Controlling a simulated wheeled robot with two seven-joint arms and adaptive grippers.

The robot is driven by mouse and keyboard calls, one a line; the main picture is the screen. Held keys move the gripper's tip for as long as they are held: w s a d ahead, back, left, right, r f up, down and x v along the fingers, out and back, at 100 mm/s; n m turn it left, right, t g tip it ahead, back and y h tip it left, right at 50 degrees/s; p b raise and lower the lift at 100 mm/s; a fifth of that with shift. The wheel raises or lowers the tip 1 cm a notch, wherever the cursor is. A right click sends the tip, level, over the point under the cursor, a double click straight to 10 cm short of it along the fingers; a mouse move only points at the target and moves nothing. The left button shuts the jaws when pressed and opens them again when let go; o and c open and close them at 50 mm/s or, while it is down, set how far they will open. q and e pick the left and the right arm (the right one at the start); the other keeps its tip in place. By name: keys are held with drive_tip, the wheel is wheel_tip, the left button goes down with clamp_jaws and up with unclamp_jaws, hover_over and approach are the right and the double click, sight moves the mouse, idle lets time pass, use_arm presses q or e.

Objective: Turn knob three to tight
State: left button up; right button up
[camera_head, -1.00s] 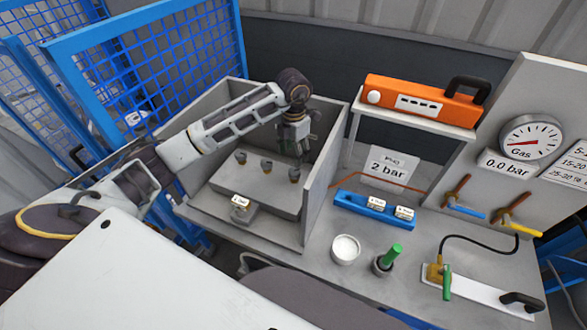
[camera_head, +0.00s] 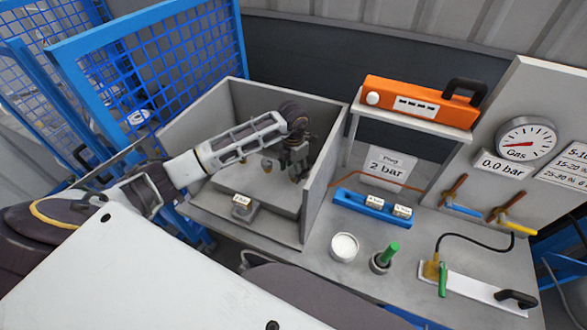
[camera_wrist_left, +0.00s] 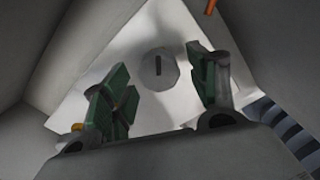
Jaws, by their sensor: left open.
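My left gripper (camera_head: 295,168) is inside the grey open-topped box (camera_head: 318,190), low over the right end of its row of knobs. The middle knob (camera_head: 267,165) shows beside the arm. The right-end knob, which I take for knob three, is hidden behind the gripper in the head view. In the left wrist view, a round grey knob face (camera_wrist_left: 158,70) with a short dark mark, near upright, lies beyond and between the open green-padded fingers (camera_wrist_left: 160,92). I cannot tell whether the fingers touch it. No tight marking is readable. My right gripper is not in view.
The box walls stand close around my left gripper. A small labelled block (camera_head: 243,207) sits at the front of the box. Blue mesh fencing (camera_head: 150,60) stands at left.

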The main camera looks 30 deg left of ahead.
use_arm(q)
drive_tip(key=shift+c, duration=0.4)
drive_tip(key=c, duration=0.9)
